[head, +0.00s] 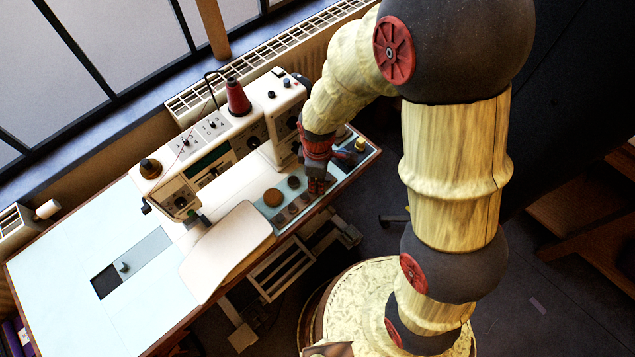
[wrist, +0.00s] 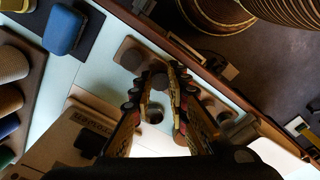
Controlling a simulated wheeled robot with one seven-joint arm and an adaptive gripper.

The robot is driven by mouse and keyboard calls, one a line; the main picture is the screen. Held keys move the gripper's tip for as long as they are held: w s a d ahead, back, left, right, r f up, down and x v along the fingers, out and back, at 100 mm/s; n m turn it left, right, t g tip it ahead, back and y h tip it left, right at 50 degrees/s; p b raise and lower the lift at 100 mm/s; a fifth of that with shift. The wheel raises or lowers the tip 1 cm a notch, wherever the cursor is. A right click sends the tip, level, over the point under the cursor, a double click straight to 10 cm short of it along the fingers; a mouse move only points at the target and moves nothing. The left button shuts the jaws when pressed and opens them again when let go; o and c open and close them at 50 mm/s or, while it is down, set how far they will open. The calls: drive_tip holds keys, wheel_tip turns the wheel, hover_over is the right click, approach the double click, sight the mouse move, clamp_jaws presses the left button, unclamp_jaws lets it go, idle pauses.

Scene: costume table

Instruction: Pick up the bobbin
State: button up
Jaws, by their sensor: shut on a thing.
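My gripper (head: 317,188) reaches down over the right end of the sewing table, beside the sewing machine. In the wrist view, my gripper (wrist: 162,82) has its two fingers close together, shut on a small dark round bobbin (wrist: 159,79). The fingers hide part of it. The bobbin is not clearly visible in the head view. Below the fingers lies a brown holder with round spots, and a round piece (wrist: 155,113) shows between the fingers. I cannot tell how far the bobbin is above the holder.
The white sewing machine (head: 215,145) with a red thread cone (head: 238,98) stands close to my gripper's left. A brown round thing (head: 273,197) and a dark one (head: 293,182) lie nearby. A yellow block (head: 360,144) is at the right.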

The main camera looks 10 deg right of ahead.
drive_tip(key=r, duration=0.1)
drive_tip(key=r+p, duration=0.2)
drive_tip(key=r, duration=0.1)
drive_tip(key=shift+s+d, duration=0.1)
drive_tip(key=shift+s, duration=0.2)
drive_tip(key=s+d+r+p, duration=0.4)
drive_tip(key=s+r, duration=0.4)
drive_tip(key=s, duration=0.4)
drive_tip(key=shift+s+d+r, duration=0.2)
drive_tip(key=shift+d+r, duration=0.1)
drive_tip(key=shift+d, duration=0.3)
drive_tip(key=shift+p, duration=0.3)
